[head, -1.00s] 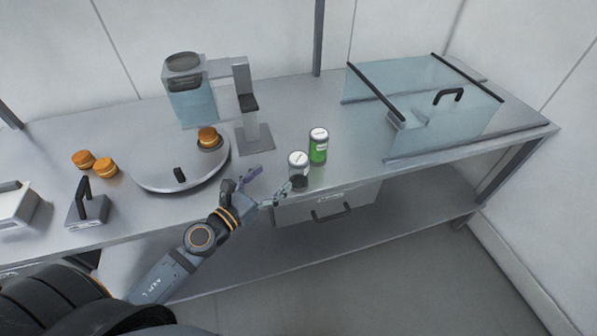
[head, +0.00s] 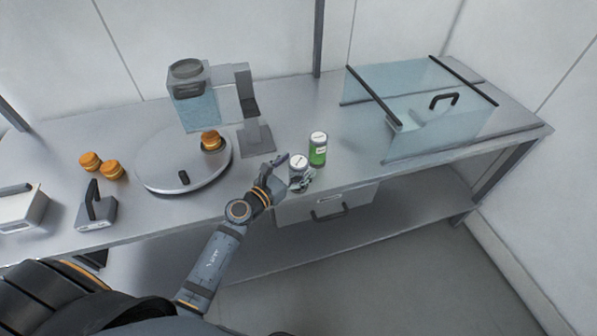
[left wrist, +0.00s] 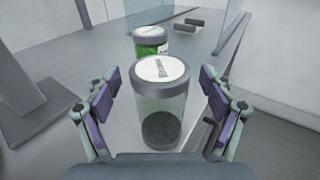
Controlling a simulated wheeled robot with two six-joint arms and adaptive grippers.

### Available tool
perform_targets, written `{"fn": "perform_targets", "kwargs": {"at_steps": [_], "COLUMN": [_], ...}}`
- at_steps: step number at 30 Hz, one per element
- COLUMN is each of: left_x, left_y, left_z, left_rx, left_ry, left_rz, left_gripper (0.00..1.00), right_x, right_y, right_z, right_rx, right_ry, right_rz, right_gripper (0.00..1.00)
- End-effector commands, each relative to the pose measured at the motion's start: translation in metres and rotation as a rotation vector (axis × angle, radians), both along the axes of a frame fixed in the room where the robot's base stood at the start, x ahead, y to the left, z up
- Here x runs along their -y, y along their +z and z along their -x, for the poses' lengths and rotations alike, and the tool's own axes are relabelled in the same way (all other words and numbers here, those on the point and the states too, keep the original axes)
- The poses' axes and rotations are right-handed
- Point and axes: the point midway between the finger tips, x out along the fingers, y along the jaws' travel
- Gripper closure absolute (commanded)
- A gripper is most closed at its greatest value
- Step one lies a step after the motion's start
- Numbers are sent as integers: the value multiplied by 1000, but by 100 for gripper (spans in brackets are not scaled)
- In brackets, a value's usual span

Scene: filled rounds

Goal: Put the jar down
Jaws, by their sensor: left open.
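A clear jar (left wrist: 160,106) with a grey-rimmed lid, a white label on top and dark contents at its bottom stands upright on the metal table. In the head view this jar (head: 298,163) is partly hidden by my left gripper (head: 292,170). In the left wrist view my left gripper (left wrist: 160,105) is open, with one finger on each side of the jar and a visible gap on both sides. A second jar with green contents (head: 318,149) stands just behind it; it also shows in the left wrist view (left wrist: 151,42). My right gripper is not in view.
A round grey turntable (head: 160,180) carries an orange-brown round. Two more rounds (head: 101,165) lie to its left. A glass-sided case (head: 410,135) stands at the right. The table's front edge is close to the jar.

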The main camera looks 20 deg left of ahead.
Motion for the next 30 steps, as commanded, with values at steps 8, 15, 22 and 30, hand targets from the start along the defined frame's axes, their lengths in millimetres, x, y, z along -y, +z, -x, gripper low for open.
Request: {"fn": "perform_targets", "kwargs": {"at_steps": [8, 15, 22, 30], "left_x": [4, 3, 3, 3], "left_y": [-1, -1, -1, 0], "left_z": [-8, -8, -8, -8], "left_rx": [-1, -1, -1, 0], "left_ry": [0, 0, 0, 0], "left_rz": [0, 0, 0, 0], "left_gripper": [17, 46, 77, 84], "right_x": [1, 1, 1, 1], "right_y": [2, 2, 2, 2], "right_z": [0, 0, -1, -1], "right_rx": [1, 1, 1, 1], "right_ry": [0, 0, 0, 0], "right_rz": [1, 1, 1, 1], "right_gripper": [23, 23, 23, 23]}}
